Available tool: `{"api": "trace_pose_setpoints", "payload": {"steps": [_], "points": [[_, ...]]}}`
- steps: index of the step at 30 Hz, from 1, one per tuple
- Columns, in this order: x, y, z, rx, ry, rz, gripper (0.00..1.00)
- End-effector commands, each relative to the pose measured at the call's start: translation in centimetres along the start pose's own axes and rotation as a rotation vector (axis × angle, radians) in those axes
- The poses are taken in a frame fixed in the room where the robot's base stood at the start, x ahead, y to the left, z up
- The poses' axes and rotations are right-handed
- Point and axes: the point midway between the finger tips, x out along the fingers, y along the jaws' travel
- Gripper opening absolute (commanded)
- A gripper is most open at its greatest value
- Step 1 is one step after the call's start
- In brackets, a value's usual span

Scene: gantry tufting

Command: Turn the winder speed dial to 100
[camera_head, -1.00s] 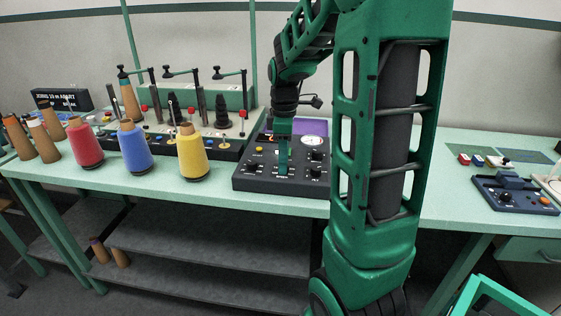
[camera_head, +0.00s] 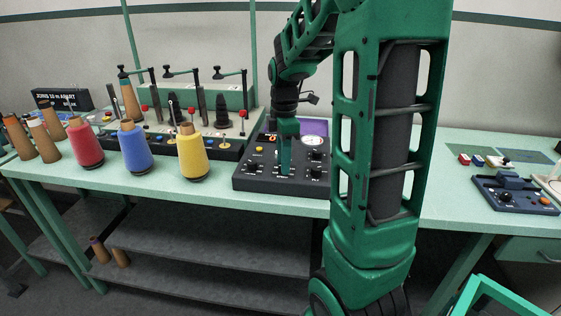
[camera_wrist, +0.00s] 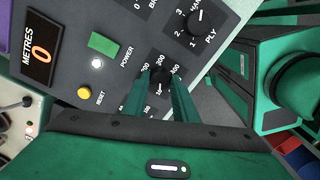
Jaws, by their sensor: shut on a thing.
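The winder speed dial (camera_wrist: 161,78) is a small black knob on the dark control box, ringed by white numbers in hundreds. In the wrist view my gripper (camera_wrist: 161,88) has one green finger on each side of this knob and is shut on it. The knob's pointer is hidden between the fingers, so I cannot tell its setting. The numbers are partly covered by the fingers. In the head view my gripper (camera_head: 285,170) points down onto the front middle of the control box (camera_head: 250,184).
The PLY knob (camera_wrist: 202,21), yellow RESET button (camera_wrist: 84,93), green POWER switch (camera_wrist: 103,44) and METRES display (camera_wrist: 41,52) reading 0 are close by. A yellow cone (camera_head: 193,153) stands left of the box. The blue device (camera_head: 512,194) is far right.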

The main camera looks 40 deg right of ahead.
Motion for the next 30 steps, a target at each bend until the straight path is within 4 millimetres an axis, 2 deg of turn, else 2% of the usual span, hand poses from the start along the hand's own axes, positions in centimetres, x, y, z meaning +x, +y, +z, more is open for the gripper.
{"api": "trace_pose_setpoints", "payload": {"steps": [4, 5, 6, 7, 15, 19, 23, 30], "points": [[-0.2, 0.4, 0.1, 0.002, -0.001, 0.013, 0.04], [-0.2, 0.4, 0.1, 0.002, -0.001, 0.012, 0.33], [-0.2, 0.4, 0.1, 0.002, -0.001, 0.012, 0.43], [-0.2, 0.3, 0.1, 0.002, -0.001, 0.011, 0.44], [-0.1, 0.2, 0.1, 0.002, 0.0, 0.005, 0.44], [-0.9, 0.2, 0.1, 0.002, 0.0, 0.007, 0.44], [-2.7, 0.2, 0.0, 0.002, 0.0, 0.008, 0.44], [-7.3, 0.3, 0.0, 0.001, 0.0, 0.01, 0.44]]}}
